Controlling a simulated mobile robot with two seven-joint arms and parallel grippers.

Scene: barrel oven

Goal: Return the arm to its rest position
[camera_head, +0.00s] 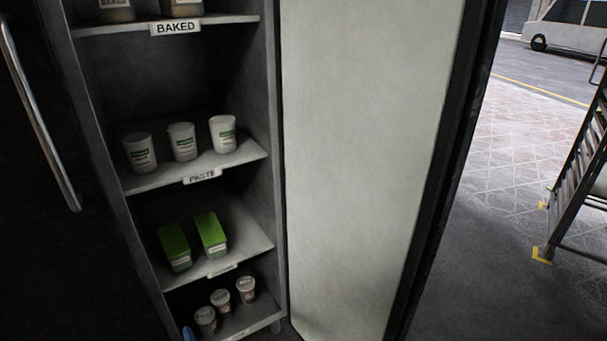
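Neither of my grippers shows in the head view, and no part of my arms is clearly visible. I cannot see how the arms are posed or whether they hold anything. The head view looks down at an open, dark shelf cabinet (266,90) on the left. Its pale door panel (365,150) stands beside the shelves, in the middle of the view.
White tubs (183,143) stand on the middle shelf. Green boxes (211,234) are on the shelf below, and small cups (221,301) are at the bottom. A metal rack (580,170) stands at right. Open paved floor (510,190) lies between door and rack.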

